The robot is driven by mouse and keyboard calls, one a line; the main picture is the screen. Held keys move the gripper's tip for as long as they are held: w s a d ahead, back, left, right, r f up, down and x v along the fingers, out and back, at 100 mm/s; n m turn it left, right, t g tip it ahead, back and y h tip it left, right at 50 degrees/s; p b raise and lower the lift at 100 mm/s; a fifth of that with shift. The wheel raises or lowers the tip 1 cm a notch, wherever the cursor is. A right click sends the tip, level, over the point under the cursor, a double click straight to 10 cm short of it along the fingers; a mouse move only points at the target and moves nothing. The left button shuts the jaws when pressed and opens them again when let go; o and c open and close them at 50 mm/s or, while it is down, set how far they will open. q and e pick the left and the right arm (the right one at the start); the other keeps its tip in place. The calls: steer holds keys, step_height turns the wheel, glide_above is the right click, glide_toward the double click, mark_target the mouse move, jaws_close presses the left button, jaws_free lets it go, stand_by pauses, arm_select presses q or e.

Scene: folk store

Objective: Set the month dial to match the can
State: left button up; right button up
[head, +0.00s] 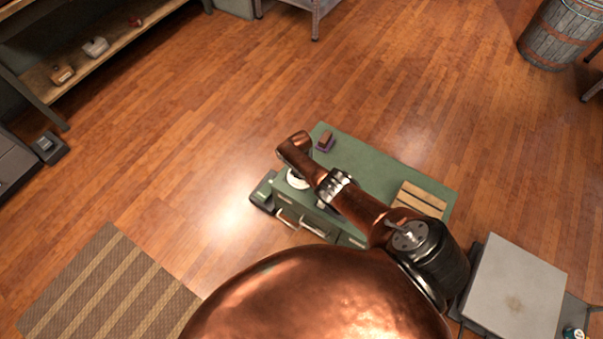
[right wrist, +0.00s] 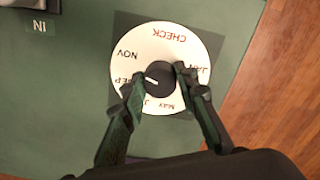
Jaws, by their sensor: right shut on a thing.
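The month dial is a white disc (right wrist: 165,42) with month names and CHECK around it, read upside down in the right wrist view. It also shows partly in the head view (head: 297,181), beside my arm. Its black knob (right wrist: 160,76) has a short white mark on the left side, facing roughly the SEP and NOV side. My right gripper (right wrist: 160,79) is shut on the knob, one finger on each side, covering some month labels. In the head view it is hidden beneath my arm. A small white and teal object (head: 573,334) at the lower right may be the can; no date is readable. My left gripper is not in view.
The dial sits on a green cabinet top (head: 385,158). A dark tray-like thing (right wrist: 28,4) stands near an IN label (right wrist: 39,27). A brush-like item (head: 326,141) and wooden slats (head: 420,199) are also on top. A grey-topped stand (head: 515,290) is at right.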

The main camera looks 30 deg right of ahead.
steer(key=shift+w+r+m, duration=0.25)
steer(key=shift+w+m, duration=0.25)
steer(key=shift+m, duration=0.1)
steer(key=o, duration=0.8)
steer(key=shift+c, duration=0.2)
steer(key=o, duration=0.3)
steer(key=shift+s+f, duration=0.15)
steer(key=shift+o, duration=0.4)
steer(key=shift+s, duration=0.1)
steer(key=shift+s+a+r, duration=0.1)
steer(key=shift+r, duration=0.35)
step_height(320, 180, up, 11)
